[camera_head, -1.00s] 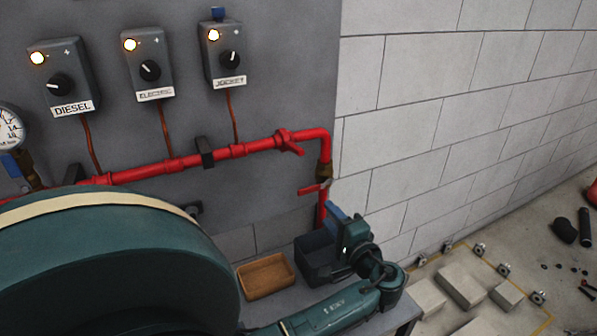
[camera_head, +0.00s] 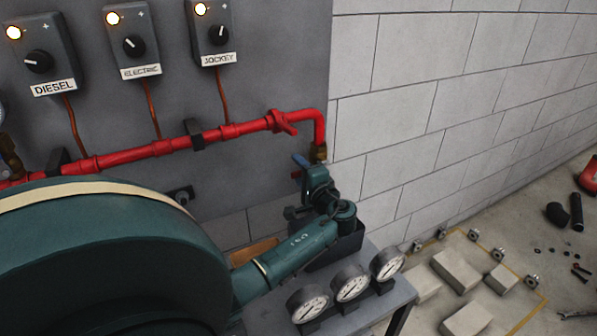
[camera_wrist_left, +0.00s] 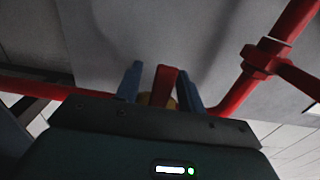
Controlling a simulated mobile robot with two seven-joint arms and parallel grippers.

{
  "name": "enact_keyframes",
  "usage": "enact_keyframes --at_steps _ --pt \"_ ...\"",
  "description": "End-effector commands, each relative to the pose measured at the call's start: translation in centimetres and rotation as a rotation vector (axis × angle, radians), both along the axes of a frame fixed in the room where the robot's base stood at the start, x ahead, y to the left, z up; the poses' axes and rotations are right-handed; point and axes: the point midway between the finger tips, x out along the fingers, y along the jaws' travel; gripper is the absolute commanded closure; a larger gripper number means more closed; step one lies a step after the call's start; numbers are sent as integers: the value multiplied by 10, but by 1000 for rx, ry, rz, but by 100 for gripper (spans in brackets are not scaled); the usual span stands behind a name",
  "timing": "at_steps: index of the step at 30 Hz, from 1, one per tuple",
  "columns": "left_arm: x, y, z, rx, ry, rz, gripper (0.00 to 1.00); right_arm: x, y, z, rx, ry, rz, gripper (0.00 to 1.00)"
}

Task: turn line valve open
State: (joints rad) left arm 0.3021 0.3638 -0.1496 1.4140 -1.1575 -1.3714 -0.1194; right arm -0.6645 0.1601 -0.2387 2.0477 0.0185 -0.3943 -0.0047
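A red pipe (camera_head: 165,147) runs along the grey panel and bends down at its right end to a brass fitting (camera_head: 319,152). A red lever (camera_wrist_left: 167,84) shows in the left wrist view with brass behind it. My left gripper (camera_head: 301,165) is at this fitting in the head view and covers most of the lever. In the left wrist view its two blue fingers (camera_wrist_left: 160,86) stand apart on either side of the lever, with a visible gap on the left. Another red valve handle (camera_head: 284,122) sits higher on the pipe. My right gripper is not in view.
Control boxes (camera_head: 126,40) hang above the pipe. A dark bin (camera_head: 345,246), a partly hidden brown tray (camera_head: 250,252) and three gauges (camera_head: 351,283) are on the bench below my arm. Blocks (camera_head: 455,270) lie on the floor at right.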

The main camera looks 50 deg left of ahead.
Motion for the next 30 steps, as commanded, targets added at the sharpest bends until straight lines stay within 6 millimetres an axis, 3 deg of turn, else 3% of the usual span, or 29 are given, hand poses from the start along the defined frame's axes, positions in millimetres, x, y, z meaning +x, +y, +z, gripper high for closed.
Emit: enact_keyframes --at_steps 9,24,30 --pt "1 3 0 0 0 0 61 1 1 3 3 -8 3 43" --pt "1 3 0 0 0 0 100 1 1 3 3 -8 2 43" --pt "1 3 0 -1 0 0 100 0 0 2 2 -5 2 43"
